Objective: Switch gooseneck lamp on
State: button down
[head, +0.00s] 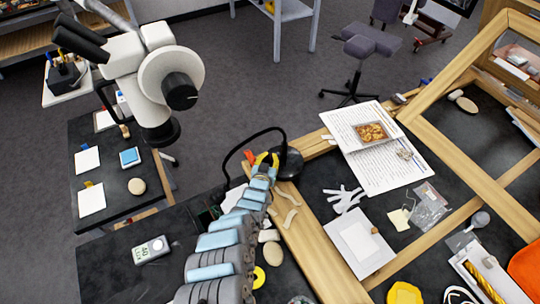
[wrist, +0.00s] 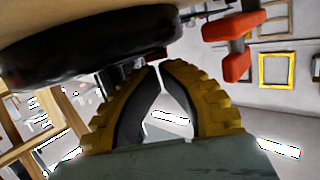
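The black gooseneck lamp stands by the wooden frame in the head view, with its thin curved neck (head: 262,133) arching over to a round dark part (head: 289,164). My gripper (head: 266,158), with yellow ribbed fingers, is beside that round part. In the wrist view, my gripper (wrist: 160,64) has its fingertips almost together, with nothing clearly between them. A large dark rounded part (wrist: 85,55), apparently of the lamp, fills the upper left, close to the fingertips. I cannot make out a switch or whether the lamp is lit.
A red-orange piece (head: 249,156) is left of my gripper and appears as red blocks (wrist: 236,45) in the wrist view. A white microscope (head: 150,75) stands at the left. The wooden frame (head: 440,150) surrounds papers (head: 375,150) and a white glove (head: 343,198) on the right.

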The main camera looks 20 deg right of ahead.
jog(key=shift+s+f, duration=0.2)
jog(key=shift+f, duration=0.25)
jog(key=shift+s+f, duration=0.2)
jog(key=shift+f, duration=0.25)
jog(key=r+p, duration=0.1)
jog(key=r, duration=0.1)
jog(key=r+p, duration=0.1)
jog(key=r, duration=0.1)
jog(key=w+r+p, duration=0.1)
jog(key=shift+d+r+p, duration=0.3)
jog(key=shift+r+p, duration=0.1)
jog(key=shift+a, duration=0.2)
jog(key=shift+v, duration=0.8)
jog(key=shift+s+a+r, duration=0.25)
jog(key=shift+s+r, duration=0.1)
jog(key=shift+r, duration=0.05)
jog(key=shift+s+a+r, duration=0.2)
jog(key=shift+s, duration=0.3)
jog(key=shift+r+p+v, duration=0.2)
jog(key=shift+p+v, duration=0.55)
jog(key=shift+v, duration=0.7)
jog(key=shift+r+p+v, duration=0.25)
jog(key=shift+p+v, duration=0.5)
jog(key=shift+v, duration=0.7)
